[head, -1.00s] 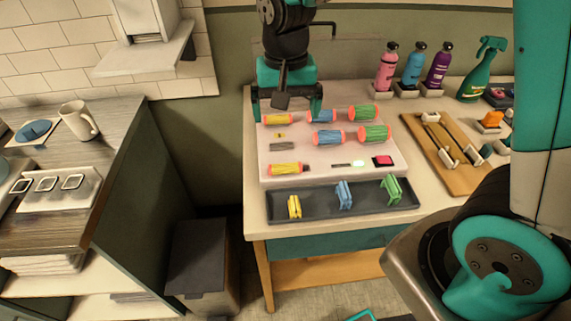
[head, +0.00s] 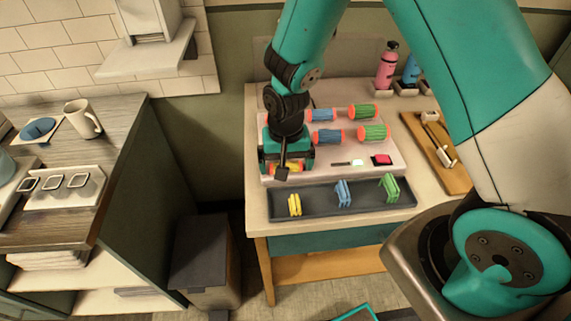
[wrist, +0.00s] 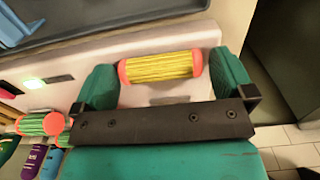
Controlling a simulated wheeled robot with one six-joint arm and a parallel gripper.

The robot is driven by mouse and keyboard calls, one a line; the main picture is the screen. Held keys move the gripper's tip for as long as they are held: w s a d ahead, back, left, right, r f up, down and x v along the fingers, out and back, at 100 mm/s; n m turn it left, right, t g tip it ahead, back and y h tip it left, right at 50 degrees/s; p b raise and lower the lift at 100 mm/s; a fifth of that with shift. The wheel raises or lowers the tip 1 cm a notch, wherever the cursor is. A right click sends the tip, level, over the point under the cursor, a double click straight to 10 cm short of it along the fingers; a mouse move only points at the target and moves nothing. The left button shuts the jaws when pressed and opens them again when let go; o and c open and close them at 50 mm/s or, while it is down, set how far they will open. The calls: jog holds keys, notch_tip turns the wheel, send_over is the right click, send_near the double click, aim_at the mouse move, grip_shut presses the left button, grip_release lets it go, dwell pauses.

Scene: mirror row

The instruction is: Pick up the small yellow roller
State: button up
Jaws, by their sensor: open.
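A yellow roller (wrist: 160,68) with orange-red ends lies between the two teal fingers of my gripper (head: 287,166) in the wrist view. The fingers stand past its two ends, with a gap on each side. In the head view the roller lies at the front left of the pale board (head: 345,170) and is mostly hidden by my gripper. My gripper is open and low over the board. Whether the fingers touch the board I cannot tell. The other yellow roller at the back left is hidden behind my arm now.
Blue rollers (head: 328,137) and green rollers (head: 372,132) lie on the board to the right. A dark tray (head: 318,204) with yellow, blue and green clips runs along the front. A wooden rack (head: 440,170) and bottles (head: 387,68) stand at right and back.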

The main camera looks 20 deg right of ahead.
jog(key=c, duration=0.8)
jog(key=shift+r, duration=0.1)
